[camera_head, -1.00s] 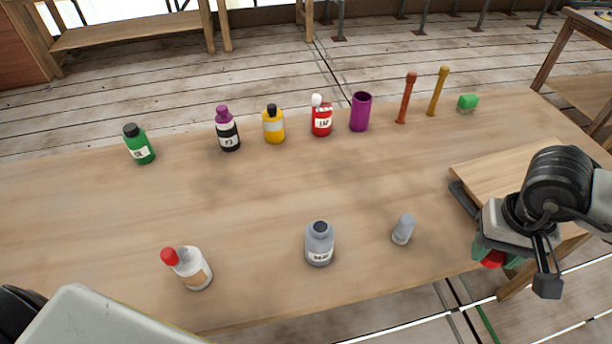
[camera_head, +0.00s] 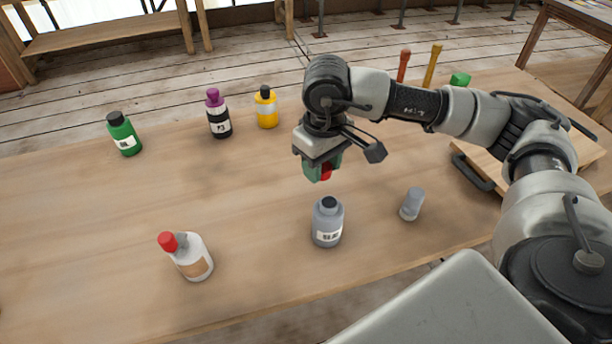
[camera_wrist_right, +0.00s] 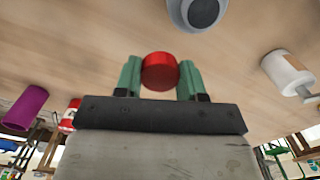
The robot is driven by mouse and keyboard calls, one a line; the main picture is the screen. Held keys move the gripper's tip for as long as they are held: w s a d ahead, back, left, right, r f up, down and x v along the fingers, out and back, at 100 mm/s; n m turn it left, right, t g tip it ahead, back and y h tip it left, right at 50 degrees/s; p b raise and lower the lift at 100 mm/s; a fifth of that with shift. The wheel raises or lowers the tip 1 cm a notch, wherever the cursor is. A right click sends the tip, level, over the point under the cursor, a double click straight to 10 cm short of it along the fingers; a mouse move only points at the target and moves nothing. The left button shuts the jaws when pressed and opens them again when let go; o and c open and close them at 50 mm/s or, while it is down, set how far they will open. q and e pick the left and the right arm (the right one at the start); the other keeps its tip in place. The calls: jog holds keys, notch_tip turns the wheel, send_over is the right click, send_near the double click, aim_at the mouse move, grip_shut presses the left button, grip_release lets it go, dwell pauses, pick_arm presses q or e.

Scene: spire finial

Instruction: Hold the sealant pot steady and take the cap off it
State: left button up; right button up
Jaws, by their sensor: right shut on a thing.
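My right gripper (camera_head: 322,170) is shut on a round red piece (camera_head: 326,172), which looks like a cap. In the right wrist view the red piece (camera_wrist_right: 159,71) sits between the green fingertips. The gripper hangs above and just behind a grey pot (camera_head: 327,225) with a dark top and an unreadable label. This pot shows at the top edge of the right wrist view (camera_wrist_right: 198,12). I cannot tell from the labels which is the sealant pot. My left gripper is out of view.
A small grey cylinder (camera_head: 412,203) stands right of the grey pot. Behind are green (camera_head: 124,136), black-and-purple (camera_head: 219,118) and yellow (camera_head: 266,108) bottles. My right arm hides the purple cup (camera_wrist_right: 26,107) and red bottle (camera_wrist_right: 69,117) in the head view. The table's left middle is clear.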

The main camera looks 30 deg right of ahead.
jog(key=shift+w+d+f, duration=0.1)
jog(key=shift+d+f, duration=0.35)
jog(key=shift+d, duration=0.05)
jog(key=shift+w, duration=0.2)
jog(key=p, duration=0.1)
send_over(284, 183)
notch_tip(284, 183, down, 7)
jog(key=shift+r, duration=0.15)
notch_tip(284, 183, down, 4)
jog(key=shift+r, duration=0.15)
jog(key=shift+f, duration=0.3)
jog(key=o, duration=1)
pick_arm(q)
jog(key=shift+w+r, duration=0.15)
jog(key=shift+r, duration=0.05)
